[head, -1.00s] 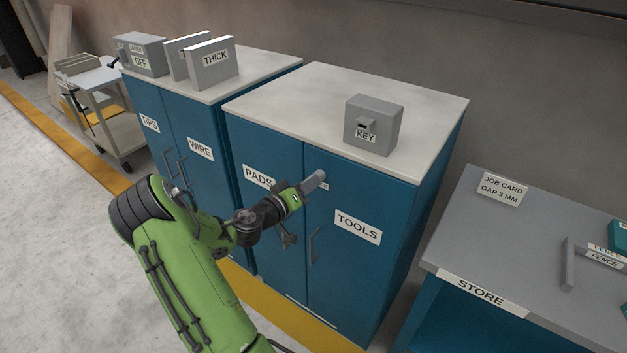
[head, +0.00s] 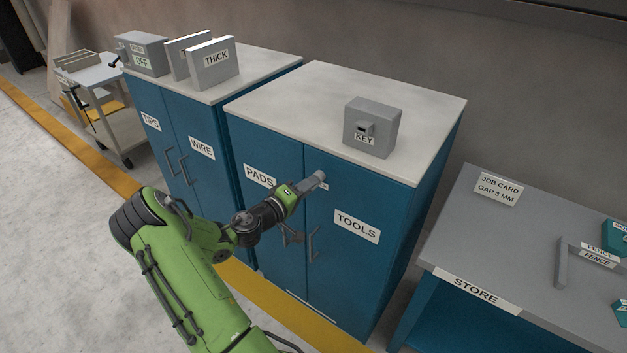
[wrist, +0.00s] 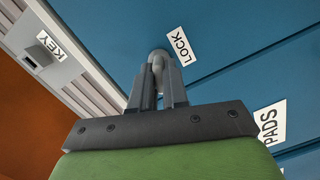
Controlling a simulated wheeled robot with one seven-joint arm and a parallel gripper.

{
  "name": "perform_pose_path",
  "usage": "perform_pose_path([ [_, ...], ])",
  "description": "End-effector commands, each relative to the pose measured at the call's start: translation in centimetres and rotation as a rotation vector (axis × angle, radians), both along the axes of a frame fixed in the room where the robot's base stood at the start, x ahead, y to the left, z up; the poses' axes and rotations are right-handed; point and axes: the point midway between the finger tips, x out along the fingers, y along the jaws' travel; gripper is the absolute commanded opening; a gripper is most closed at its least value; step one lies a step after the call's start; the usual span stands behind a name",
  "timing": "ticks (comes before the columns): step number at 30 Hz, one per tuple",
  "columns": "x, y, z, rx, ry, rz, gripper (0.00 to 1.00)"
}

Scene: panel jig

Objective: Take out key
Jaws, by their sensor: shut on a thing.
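My gripper (wrist: 160,84) is shut on a small grey rounded piece (wrist: 159,56), which I take to be the key, at the blue cabinet front beside the LOCK label (wrist: 179,47). The fingers hide most of it, so I cannot tell whether it sits in the lock. In the head view my gripper (head: 314,181) is at the upper door front, near the seam between the PADS door (head: 262,205) and the TOOLS door (head: 350,265). A grey box labelled KEY (head: 385,122) stands on the cabinet top, with a small dark slot in its front holder.
Both doors look shut; the TOOLS handle (head: 311,246) hangs below my gripper. A neighbouring cabinet (head: 150,100) on the left carries the THICK panel (head: 213,66) and a box marked OFF (head: 145,52). The STORE bench (head: 450,235) stands at the right.

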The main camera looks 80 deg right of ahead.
Motion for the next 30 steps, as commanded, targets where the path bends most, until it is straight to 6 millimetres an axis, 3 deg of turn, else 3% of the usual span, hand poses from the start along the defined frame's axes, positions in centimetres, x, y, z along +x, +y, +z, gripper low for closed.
perform_pose_path([
  [30,0.0,0.01,-0.09,0.209,0.485,0.001,0.0],
])
